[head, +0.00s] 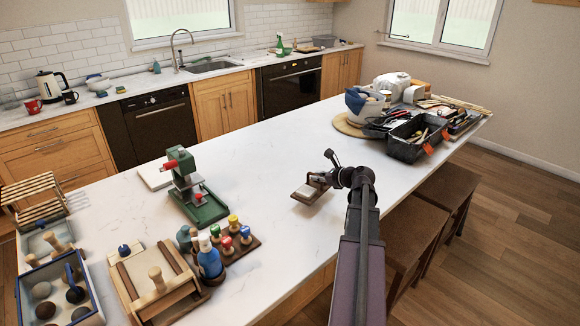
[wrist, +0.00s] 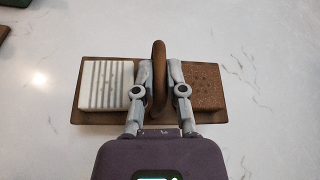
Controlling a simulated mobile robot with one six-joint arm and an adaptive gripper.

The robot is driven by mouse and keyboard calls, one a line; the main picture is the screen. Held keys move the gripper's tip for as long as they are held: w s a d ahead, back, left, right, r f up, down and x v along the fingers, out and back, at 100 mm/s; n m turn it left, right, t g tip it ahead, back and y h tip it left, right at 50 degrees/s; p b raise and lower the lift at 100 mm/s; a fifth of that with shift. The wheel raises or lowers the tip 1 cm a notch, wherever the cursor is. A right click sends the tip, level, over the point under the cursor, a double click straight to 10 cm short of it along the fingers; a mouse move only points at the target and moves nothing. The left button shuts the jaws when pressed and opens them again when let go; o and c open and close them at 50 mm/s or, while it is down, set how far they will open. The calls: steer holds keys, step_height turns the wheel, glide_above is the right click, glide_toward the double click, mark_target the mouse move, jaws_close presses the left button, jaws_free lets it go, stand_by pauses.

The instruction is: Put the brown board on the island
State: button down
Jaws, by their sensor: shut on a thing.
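The brown board (wrist: 136,118) shows in the wrist view with a brown loop handle (wrist: 159,62) standing at its middle. A white ribbed block (wrist: 105,84) sits on its left part and a brown cork-like block with small holes (wrist: 205,86) on its right part. My gripper (wrist: 158,75) is shut on the handle, one finger on each side. In the head view the board (head: 304,196) is at the end of my arm, over the white island top (head: 270,160). I cannot tell whether it touches the surface. My gripper (head: 322,178) partly hides it there.
A green press (head: 190,195) and a stand of coloured-knob tools (head: 236,240) stand to the left. Wooden trays and a blue-edged box (head: 58,295) are at the front left. A dark tool bin (head: 415,138) is at the back right. The island's middle is clear around the board.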

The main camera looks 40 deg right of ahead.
steer(key=w+a+m+h, duration=0.1)
steer(key=w+a+h, duration=0.1)
steer(key=w+a, duration=0.2)
steer(key=shift+w+a+r+m, duration=0.3)
steer(key=shift+w+a+m, duration=0.1)
steer(key=shift+w, duration=0.25)
steer(key=shift+d, duration=0.15)
steer(key=w+d+f+b, duration=0.1)
steer(key=w+d, duration=0.8)
steer(key=d, duration=0.2)
steer(key=shift+d+f, duration=0.15)
steer(key=shift+f, duration=0.05)
steer(key=shift+w+d, duration=0.45)
steer(key=shift+d, duration=0.05)
step_height(320, 180, down, 4)
steer(key=b, duration=0.4)
steer(key=shift+r, duration=0.15)
steer(key=c, duration=0.7)
jaws_free()
